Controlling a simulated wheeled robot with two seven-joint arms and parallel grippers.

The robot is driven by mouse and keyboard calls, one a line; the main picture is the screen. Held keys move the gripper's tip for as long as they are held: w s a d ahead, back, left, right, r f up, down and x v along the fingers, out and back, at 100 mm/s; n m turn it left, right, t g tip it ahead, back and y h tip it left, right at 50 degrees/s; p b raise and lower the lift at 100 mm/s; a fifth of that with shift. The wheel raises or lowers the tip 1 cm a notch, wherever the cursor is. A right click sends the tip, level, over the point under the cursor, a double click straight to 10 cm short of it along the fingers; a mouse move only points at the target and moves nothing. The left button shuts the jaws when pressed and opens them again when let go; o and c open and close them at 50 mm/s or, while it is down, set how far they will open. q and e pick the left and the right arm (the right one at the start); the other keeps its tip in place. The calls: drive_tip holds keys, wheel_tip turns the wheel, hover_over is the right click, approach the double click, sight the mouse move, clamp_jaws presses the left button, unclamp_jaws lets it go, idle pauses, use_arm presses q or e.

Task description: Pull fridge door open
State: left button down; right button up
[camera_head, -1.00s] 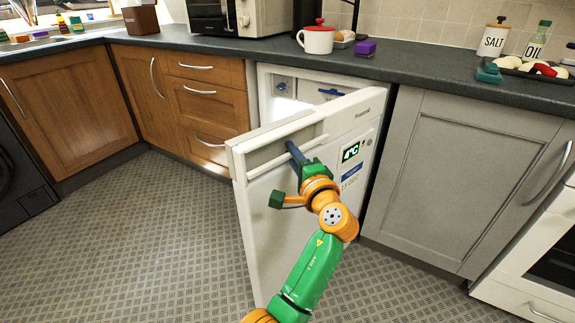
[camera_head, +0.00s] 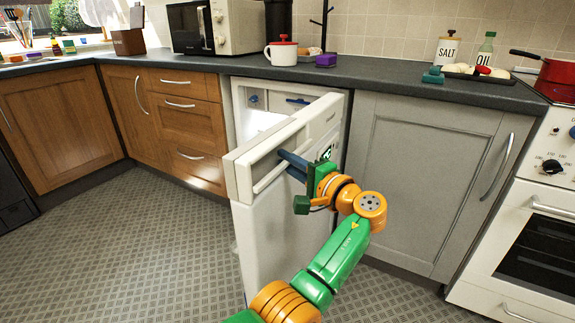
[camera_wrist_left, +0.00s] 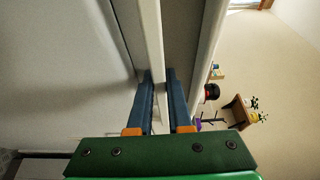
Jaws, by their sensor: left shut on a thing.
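The white fridge door (camera_head: 268,232) stands part open, swung out from the counter, with its hinge side at the right. Behind it a strip of the lit fridge interior (camera_head: 258,119) shows. My left gripper (camera_head: 284,157) is at the recessed grip near the door's top, its dark blue fingers on the pale handle bar (camera_head: 273,176). In the left wrist view the two fingers (camera_wrist_left: 160,82) close around the pale bar (camera_wrist_left: 152,45). My left arm hides part of the door front and display. My right gripper is not in view.
A grey cabinet (camera_head: 425,185) stands right of the fridge, then a white oven (camera_head: 530,240). Wooden drawers (camera_head: 190,125) are at the left. The patterned floor (camera_head: 130,250) left of the door is clear. A red-lidded mug (camera_head: 284,53) stands on the counter above.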

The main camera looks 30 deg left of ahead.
use_arm(q)
drive_tip(key=shift+r, duration=0.1)
idle(0.3)
drive_tip(key=c, duration=0.8)
unclamp_jaws()
drive_tip(key=shift+w+d, duration=0.1)
drive_tip(key=shift+c, duration=0.2)
drive_tip(key=v, duration=0.7)
